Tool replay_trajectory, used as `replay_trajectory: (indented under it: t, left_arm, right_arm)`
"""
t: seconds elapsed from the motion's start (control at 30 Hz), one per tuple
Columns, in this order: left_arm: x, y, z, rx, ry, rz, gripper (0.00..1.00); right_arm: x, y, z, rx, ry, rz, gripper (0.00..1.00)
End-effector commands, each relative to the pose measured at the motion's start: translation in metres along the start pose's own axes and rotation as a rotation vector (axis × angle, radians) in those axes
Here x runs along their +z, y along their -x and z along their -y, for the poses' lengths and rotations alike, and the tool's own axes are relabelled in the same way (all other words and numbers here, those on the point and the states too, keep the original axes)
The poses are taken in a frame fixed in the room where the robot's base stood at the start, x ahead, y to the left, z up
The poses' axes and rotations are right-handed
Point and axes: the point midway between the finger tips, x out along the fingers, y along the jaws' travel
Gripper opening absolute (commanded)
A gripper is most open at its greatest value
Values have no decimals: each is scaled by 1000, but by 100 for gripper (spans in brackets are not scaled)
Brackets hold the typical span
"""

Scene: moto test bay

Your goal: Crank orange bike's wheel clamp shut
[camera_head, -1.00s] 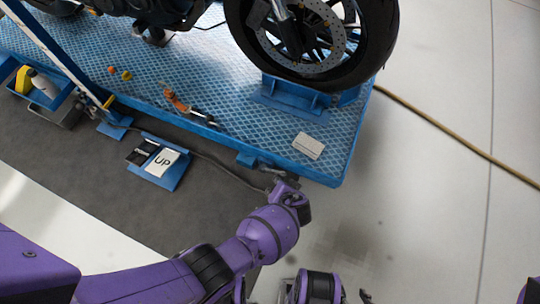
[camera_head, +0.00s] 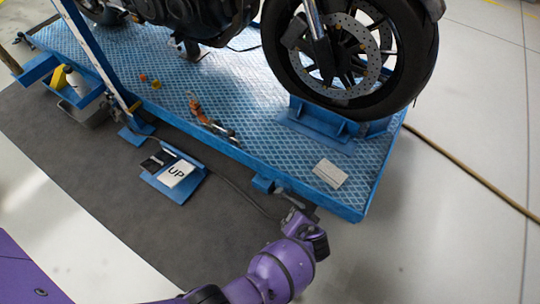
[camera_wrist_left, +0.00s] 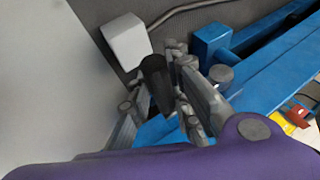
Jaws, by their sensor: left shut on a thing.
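A dark motorcycle stands on the blue lift table (camera_head: 250,150); no orange shows on the part in view. Its front wheel (camera_head: 290,75) sits in a blue wheel clamp (camera_head: 318,122) on the deck. My left gripper (camera_head: 298,211) is at the table's front edge, near the right corner. In the left wrist view, my left gripper (camera_wrist_left: 165,104) is shut on a black crank handle (camera_wrist_left: 155,77), with a finger on either side. The crank's link to the clamp is mostly hidden. My right gripper is out of view.
A tool (camera_head: 200,113) with an orange handle and a pale flat block (camera_head: 330,173) lie on the deck. An "UP" pedal (camera_head: 175,174) and a blue tray (camera_head: 80,95) are at left. A hose (camera_head: 470,175) crosses the open floor at right.

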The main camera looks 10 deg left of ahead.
Motion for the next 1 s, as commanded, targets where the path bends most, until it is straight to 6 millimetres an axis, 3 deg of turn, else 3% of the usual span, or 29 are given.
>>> replay_trajectory:
  t: [0.3, 0.33, 0.47, 1.0]
  left_arm:
    - [-3, -2, -1, 6, -1, -2, 0]
    - [-3, -2, -1, 6, -1, -3, 19]
    - [-4, -2, -1, 4, -1, -4, 36]
    - [-5, 0, 1, 2, 1, -7, 37]
  right_arm:
    - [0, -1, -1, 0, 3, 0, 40]
    - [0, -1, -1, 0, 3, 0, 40]
    - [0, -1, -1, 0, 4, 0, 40]
    - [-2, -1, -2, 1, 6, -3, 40]
